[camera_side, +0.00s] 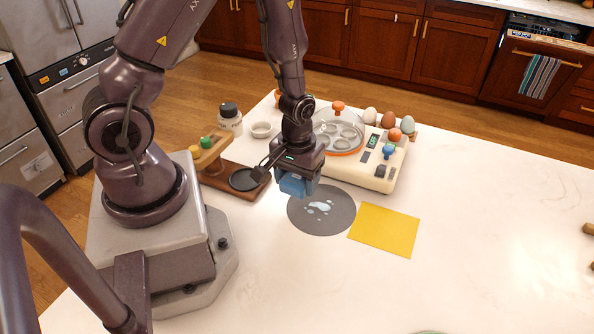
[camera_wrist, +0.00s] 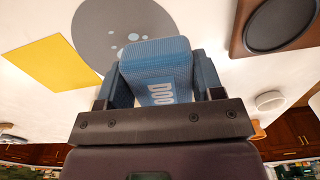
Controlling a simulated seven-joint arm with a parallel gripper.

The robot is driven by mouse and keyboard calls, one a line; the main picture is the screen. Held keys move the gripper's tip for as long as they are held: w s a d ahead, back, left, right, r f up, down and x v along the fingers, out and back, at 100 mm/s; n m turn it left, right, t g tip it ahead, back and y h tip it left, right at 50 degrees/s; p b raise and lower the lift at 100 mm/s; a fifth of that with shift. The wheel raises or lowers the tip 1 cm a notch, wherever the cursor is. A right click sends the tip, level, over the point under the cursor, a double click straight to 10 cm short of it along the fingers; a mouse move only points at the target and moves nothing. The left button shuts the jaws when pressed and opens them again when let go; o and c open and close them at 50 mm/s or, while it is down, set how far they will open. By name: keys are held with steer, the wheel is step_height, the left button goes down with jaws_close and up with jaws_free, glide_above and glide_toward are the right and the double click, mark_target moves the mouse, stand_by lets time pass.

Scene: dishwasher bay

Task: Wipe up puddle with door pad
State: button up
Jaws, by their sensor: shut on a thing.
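My gripper (camera_side: 299,178) is shut on the blue door pad (camera_side: 292,187), a block with white lettering that starts "DOO". In the wrist view the pad (camera_wrist: 155,60) sits between the two fingers of my gripper (camera_wrist: 158,85). The puddle (camera_side: 320,208) is a pale patch with small drops on a round grey mat (camera_side: 338,223). The pad is over the left upper edge of the mat, beside the puddle; I cannot tell whether it touches. In the wrist view the mat (camera_wrist: 150,18) shows a few drops, and the pad hides part of it.
A yellow sheet (camera_side: 385,230) lies right of the mat. An egg cooker (camera_side: 380,172) with a clear lid and several eggs stands behind. A wooden stand with a dark round dish (camera_side: 244,180), a small white bowl (camera_side: 262,130) and a jar (camera_side: 230,120) are left. The right counter is mostly clear.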

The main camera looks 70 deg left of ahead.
mark_target(297, 205)
steer(key=shift+f, duration=1.95)
steer(key=shift+w+d+f, duration=0.3)
steer(key=shift+f, duration=0.3)
steer(key=shift+c, duration=0.2)
steer(key=shift+w+d+f, duration=0.15)
steer(key=shift+w+d, duration=2)
steer(key=shift+s+a, duration=2.55)
steer(key=w+d, duration=0.5)
steer(key=shift+w+d, duration=0.1)
steer(key=shift+s+a, duration=2.5)
steer(key=shift+a, duration=0.05)
steer(key=shift+r, duration=4.1)
